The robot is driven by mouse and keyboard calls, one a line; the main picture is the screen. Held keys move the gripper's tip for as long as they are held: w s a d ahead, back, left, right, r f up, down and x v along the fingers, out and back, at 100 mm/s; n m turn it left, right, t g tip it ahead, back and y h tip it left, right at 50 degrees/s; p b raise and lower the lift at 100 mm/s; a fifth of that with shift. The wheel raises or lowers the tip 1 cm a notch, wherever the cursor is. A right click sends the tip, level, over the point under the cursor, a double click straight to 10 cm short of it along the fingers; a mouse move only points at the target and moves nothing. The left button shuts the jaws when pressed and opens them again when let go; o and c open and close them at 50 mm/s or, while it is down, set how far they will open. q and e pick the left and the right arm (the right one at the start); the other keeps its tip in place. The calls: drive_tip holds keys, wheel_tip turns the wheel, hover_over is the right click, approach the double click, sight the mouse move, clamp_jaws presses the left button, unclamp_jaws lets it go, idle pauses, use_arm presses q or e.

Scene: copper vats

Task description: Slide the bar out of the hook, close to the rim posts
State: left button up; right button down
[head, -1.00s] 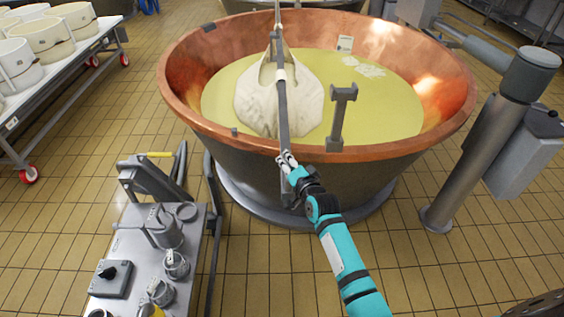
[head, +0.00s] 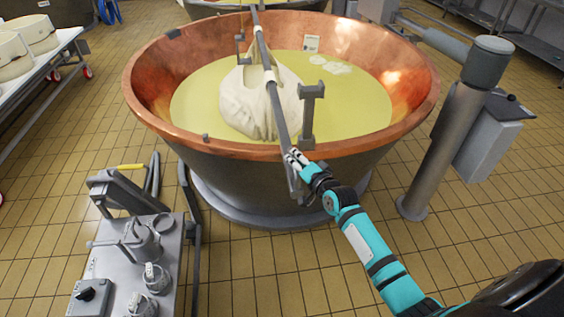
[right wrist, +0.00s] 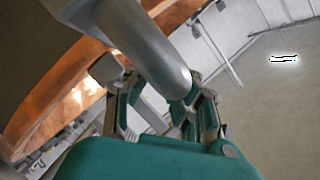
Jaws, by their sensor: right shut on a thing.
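The long grey bar (head: 275,95) runs over the copper vat (head: 190,148), slanting from the top of the head view down to the near rim. A pale cloth bundle (head: 258,108) hangs around it above the yellow liquid. My right gripper (head: 295,160) is shut on the bar's near end, just outside the rim; the bar's rounded end also shows in the right wrist view (right wrist: 170,75). A fork-topped rim post (head: 308,118) stands just right of the bar, apparently apart. A thin hook (head: 240,50) is left of the bar's far part; contact is unclear. My left gripper is out of view.
A steel trolley (head: 120,250) with metal jugs stands at the front left. A thick grey column (head: 455,130) stands right of the vat. A rack with white cheese moulds (head: 40,35) is at the far left.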

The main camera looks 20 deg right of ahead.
drive_tip(key=shift+s+d+f, duration=0.2)
drive_tip(key=shift+d, duration=0.35)
drive_tip(key=shift+s+d+f, duration=0.15)
drive_tip(key=shift+d+f, duration=0.05)
drive_tip(key=shift+d, duration=0.3)
drive_tip(key=c, duration=1.4)
unclamp_jaws()
drive_tip(key=shift+c, duration=0.2)
drive_tip(key=shift+o, duration=1.2)
drive_tip(key=shift+w+d, duration=0.1)
drive_tip(key=shift+a+r, duration=0.15)
drive_tip(key=shift+a, duration=0.05)
drive_tip(key=v, duration=1.2)
